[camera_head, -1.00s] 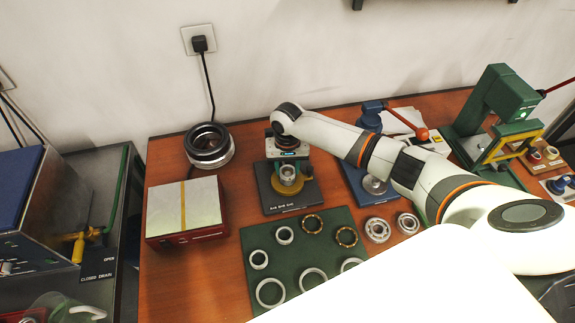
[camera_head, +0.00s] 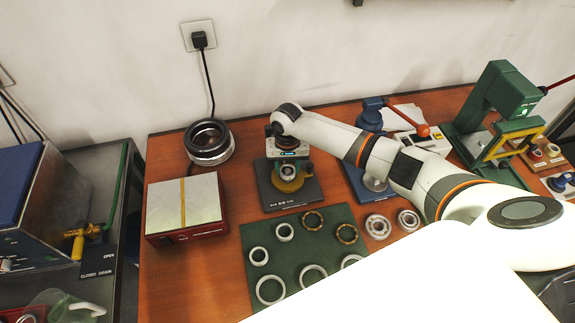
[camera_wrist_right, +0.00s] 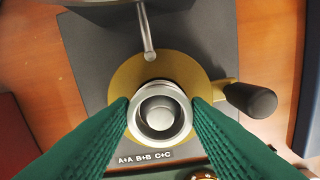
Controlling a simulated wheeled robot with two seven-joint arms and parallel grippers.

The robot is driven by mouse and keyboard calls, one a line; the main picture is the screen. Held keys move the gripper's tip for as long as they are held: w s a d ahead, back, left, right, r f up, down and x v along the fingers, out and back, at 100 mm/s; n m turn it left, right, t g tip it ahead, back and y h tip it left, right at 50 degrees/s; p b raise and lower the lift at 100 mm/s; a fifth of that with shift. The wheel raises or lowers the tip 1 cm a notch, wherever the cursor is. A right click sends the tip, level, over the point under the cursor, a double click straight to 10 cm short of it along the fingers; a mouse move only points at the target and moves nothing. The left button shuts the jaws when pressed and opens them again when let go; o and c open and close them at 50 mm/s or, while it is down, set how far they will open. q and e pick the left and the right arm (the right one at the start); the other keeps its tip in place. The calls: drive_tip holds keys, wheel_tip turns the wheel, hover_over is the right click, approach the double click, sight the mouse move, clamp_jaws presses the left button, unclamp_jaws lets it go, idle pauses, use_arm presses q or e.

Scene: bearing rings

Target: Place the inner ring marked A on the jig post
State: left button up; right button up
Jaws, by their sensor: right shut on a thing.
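My right gripper (camera_head: 288,166) is over the jig and is shut on a steel ring (camera_head: 288,173). In the right wrist view, the fingertips (camera_wrist_right: 161,106) press on both sides of the ring (camera_wrist_right: 160,90). The round jig post (camera_wrist_right: 160,118) shows inside the ring's bore, roughly centred. I cannot tell how far down the ring sits on the post. The brass disc (camera_wrist_right: 123,86) lies below it on the dark jig base (camera_wrist_right: 82,52), lettered "A+A B+B C+C". I cannot read a mark on the ring. My left gripper is not in view.
A green mat (camera_head: 262,236) with several loose rings lies in front of the jig. A red-sided box (camera_head: 165,212) stands to the left. A black handle (camera_wrist_right: 250,99) sticks out beside the brass disc. A green press (camera_head: 508,95) stands at the right.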

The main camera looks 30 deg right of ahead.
drive_tip(key=shift+f, duration=0.55)
idle(0.4)
drive_tip(key=o, duration=1)
drive_tip(key=shift+o, duration=0.2)
wheel_tip(320, 180, up, 7)
drive_tip(key=p, duration=0.8)
drive_tip(key=shift+r, duration=0.1)
